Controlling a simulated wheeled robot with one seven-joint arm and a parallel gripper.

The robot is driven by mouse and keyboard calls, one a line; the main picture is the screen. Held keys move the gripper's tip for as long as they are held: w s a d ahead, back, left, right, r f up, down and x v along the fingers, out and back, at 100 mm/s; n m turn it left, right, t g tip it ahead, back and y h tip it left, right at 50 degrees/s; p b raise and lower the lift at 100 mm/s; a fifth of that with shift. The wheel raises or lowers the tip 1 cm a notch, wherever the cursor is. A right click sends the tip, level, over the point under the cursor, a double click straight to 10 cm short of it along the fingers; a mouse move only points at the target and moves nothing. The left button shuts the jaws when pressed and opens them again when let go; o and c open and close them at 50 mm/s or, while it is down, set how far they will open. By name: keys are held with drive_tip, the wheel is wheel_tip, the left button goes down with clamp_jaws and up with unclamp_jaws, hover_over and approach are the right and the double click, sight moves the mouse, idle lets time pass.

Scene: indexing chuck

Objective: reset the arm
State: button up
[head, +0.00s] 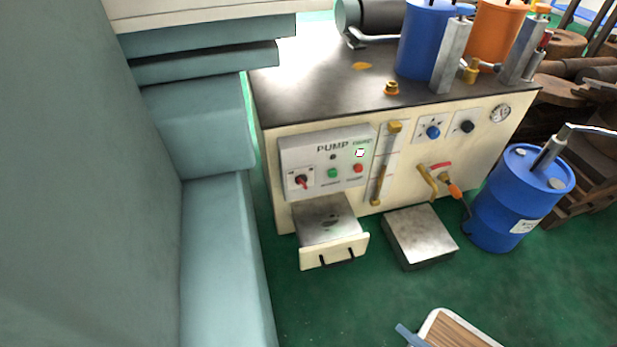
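My gripper and my arm are not visible in the head view, so the gripper's state and what it may hold cannot be seen. No indexing chuck can be made out in this view.
A pump cabinet (285,88) with a dark top, control panel (290,150) and pulled-out drawer (335,252) stands ahead. A metal-topped block (420,235) and blue drum (520,195) stand at right. Teal machine casing (215,260) fills the left. Green floor (330,310) is clear centrally.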

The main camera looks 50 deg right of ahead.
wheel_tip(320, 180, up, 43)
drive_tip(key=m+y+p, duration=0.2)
drive_tip(key=p, duration=2.8)
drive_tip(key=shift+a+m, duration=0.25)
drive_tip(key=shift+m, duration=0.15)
